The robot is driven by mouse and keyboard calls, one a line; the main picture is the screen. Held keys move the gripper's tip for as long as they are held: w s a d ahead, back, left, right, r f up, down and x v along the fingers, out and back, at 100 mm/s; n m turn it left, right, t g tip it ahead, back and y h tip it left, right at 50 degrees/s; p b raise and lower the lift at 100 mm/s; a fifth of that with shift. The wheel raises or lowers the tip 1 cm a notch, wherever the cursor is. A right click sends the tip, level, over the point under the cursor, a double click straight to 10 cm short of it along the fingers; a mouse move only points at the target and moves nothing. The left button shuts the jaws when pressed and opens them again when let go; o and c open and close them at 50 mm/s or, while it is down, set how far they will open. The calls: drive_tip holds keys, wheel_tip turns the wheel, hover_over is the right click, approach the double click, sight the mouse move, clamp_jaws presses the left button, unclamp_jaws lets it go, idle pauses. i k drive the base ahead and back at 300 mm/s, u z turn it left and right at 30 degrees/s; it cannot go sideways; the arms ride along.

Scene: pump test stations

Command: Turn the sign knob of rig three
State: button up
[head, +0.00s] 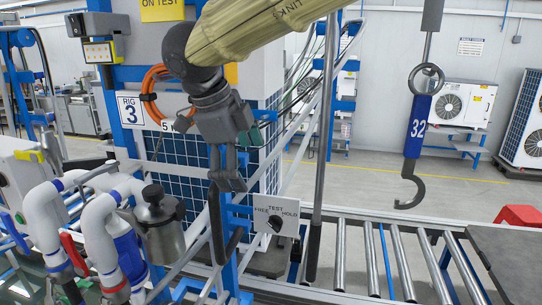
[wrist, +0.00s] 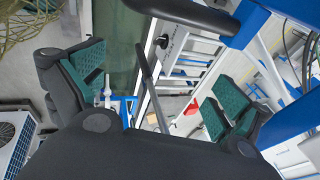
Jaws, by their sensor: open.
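A white sign plate (head: 257,208) marked TEST, FREE and HOLD stands right of centre in the head view, below the rig three label (head: 132,109). A small black knob (head: 274,223) sits on its face; its exact setting is too small to read. My gripper (head: 228,240) hangs pointing down just left of the plate, apart from the knob. In the wrist view my gripper (wrist: 155,95) has its green-padded fingers wide apart with nothing held between them. A dark round part on a pale plate (wrist: 162,41) shows beyond them; I cannot tell whether it is the knob.
White pipes (head: 100,225) and a metal canister (head: 160,222) stand left of my gripper. A grey upright pole (head: 325,140) rises right of the sign plate. A roller conveyor (head: 395,265) runs at the right, with a blue hook marked 32 (head: 418,125) hanging above it.

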sight(276, 222)
drive_tip(key=z, duration=0.05)
drive_tip(key=k, duration=0.9)
drive_tip(key=z, duration=0.05)
